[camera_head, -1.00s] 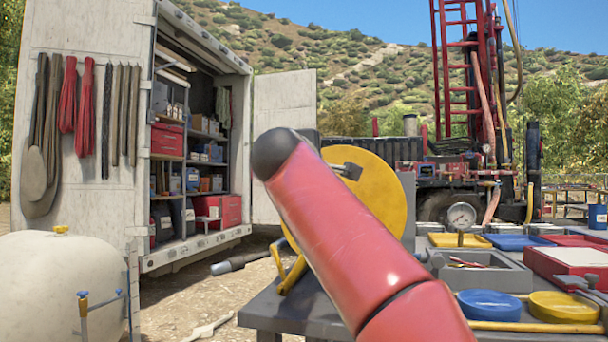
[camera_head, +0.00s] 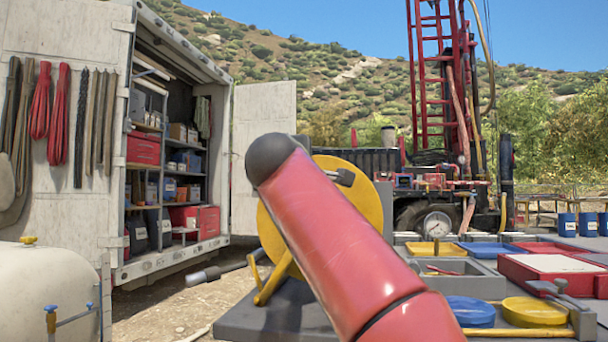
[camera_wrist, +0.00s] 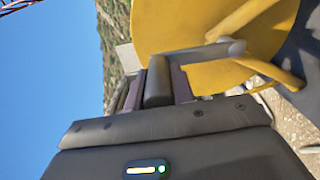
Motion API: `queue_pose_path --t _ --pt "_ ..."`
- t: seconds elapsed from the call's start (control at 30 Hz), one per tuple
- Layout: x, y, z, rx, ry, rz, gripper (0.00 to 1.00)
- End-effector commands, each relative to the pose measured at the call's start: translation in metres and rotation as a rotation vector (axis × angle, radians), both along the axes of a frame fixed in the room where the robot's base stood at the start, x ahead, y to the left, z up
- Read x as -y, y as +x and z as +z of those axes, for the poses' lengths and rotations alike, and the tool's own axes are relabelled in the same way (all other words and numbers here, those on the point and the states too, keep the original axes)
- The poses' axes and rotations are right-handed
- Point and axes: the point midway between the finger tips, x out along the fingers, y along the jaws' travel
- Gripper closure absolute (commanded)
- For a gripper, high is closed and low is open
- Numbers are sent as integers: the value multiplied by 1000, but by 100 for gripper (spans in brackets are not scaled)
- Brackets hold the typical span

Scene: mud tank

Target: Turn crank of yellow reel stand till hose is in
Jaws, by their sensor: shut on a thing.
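The yellow reel stand (camera_head: 372,185) stands on the grey table's left end, its middle hidden behind my red arm in the head view. In the wrist view its yellow disc (camera_wrist: 185,22) fills the upper right. A grey crank arm (camera_wrist: 205,52) runs across the disc to a dark handle (camera_wrist: 158,80). My gripper (camera_wrist: 157,90) is shut on that handle, with a finger on each side. The head view hides my gripper behind the arm. The hose end (camera_head: 205,275), with a dark grey nozzle, sticks out left of the stand's yellow foot (camera_head: 272,280).
Right of the reel the table holds a grey tray (camera_head: 455,283), a blue lid (camera_head: 471,311), a yellow lid (camera_head: 535,310) and a red box (camera_head: 545,272). A pale tank (camera_head: 45,290) and an open white container (camera_head: 65,200) stand left. A red drilling rig is behind.

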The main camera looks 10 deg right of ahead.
Motion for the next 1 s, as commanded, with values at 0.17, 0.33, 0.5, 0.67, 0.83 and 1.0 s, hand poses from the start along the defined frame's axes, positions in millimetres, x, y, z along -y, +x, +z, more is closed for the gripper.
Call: queue_pose_path --t 0.17,0.33,0.5,0.67,0.83,1.0 --pt "4 -3 5 9 -1 -9 59" --pt "2 -2 3 5 -1 -6 55" --pt "1 -4 2 4 0 -4 55" --pt "-6 -22 1 5 -2 -4 55" --pt "-15 -51 1 6 -1 -5 55" --pt "-22 -70 2 5 -1 -7 55"
